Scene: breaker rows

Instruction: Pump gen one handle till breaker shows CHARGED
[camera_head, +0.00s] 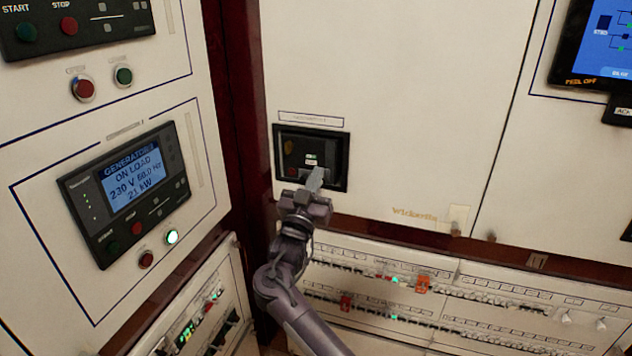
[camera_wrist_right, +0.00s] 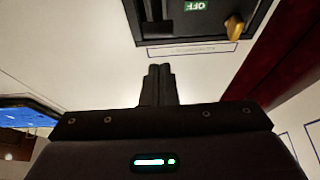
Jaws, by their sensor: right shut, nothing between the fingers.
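The breaker (camera_head: 297,158) is a black recessed unit in the cream cabinet, with a small green indicator, a red button and a label strip above it. Its charge state cannot be read in the head view. In the wrist view part of the breaker (camera_wrist_right: 190,28) shows upside down, with a green OFF flag (camera_wrist_right: 195,5) and a yellow knob (camera_wrist_right: 234,27). My right gripper (camera_head: 315,178) is shut and empty in front of the breaker's lower right part, which it partly hides. Its closed fingers (camera_wrist_right: 160,85) point toward the unit. I cannot make out the pump handle clearly. My left gripper is out of view.
A generator panel (camera_head: 137,190) at left reads ON LOAD, 230 V, 21 kW, with a lit green button (camera_head: 172,237) below. Rows of small breakers (camera_head: 420,290) run below the cabinet. A blue screen (camera_head: 605,45) is at upper right. The cabinet face around the breaker is flat.

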